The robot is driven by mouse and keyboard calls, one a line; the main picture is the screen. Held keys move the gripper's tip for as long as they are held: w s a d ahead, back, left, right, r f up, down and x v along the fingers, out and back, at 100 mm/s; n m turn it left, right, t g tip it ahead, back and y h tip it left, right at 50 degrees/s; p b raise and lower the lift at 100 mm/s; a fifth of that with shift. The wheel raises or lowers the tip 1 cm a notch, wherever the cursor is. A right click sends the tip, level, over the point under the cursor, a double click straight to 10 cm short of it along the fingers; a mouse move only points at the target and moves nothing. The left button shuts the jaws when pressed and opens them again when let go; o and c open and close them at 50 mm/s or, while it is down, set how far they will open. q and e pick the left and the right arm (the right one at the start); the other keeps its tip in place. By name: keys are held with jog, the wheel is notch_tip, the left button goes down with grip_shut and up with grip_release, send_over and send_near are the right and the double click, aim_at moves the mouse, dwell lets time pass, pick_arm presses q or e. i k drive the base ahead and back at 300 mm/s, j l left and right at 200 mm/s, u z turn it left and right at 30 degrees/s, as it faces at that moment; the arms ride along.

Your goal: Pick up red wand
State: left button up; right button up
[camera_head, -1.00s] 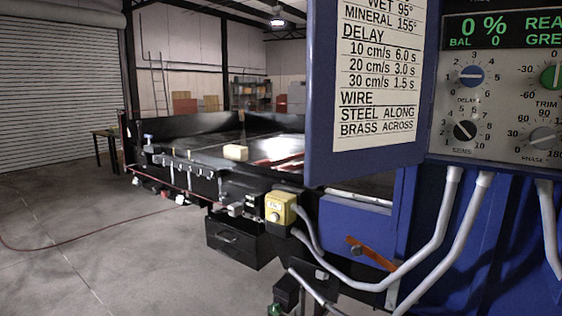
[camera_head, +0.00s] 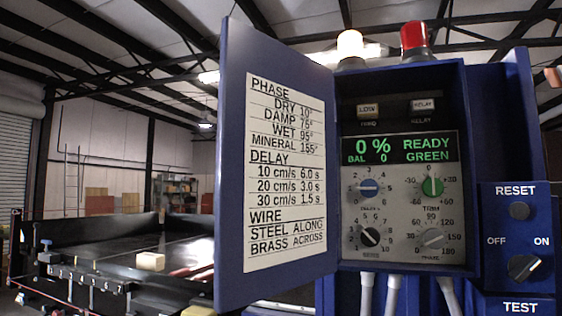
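I cannot make out the red wand for sure. A thin reddish strip (camera_head: 192,271) lies on the black conveyor bed (camera_head: 112,262) at the lower left, partly hidden by the open blue door (camera_head: 232,160). A pale block (camera_head: 150,261) rests on the bed just left of it. A small orange-pink piece (camera_head: 553,77) shows at the right edge, cut off by the frame, and I cannot tell what it is. Neither of my grippers is in view.
A blue control cabinet (camera_head: 470,170) with dials, a green-lettered display (camera_head: 399,148), a white lamp (camera_head: 350,45) and a red lamp (camera_head: 415,38) fills the right side. A switch box (camera_head: 518,240) stands beside it. Shelves (camera_head: 175,192) stand far back.

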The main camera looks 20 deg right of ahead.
aim_at(183, 273)
jog(key=i+j+z, duration=0.1)
jog(key=z, duration=0.75)
jog(key=i+j+z, duration=0.35)
jog(key=j, duration=0.25)
jog(key=i+j+z, duration=0.15)
jog(key=j, duration=0.15)
jog(key=i+j+z, duration=0.2)
jog(key=j, duration=0.15)
jog(key=j+z, duration=0.15)
jog(key=j, duration=0.2)
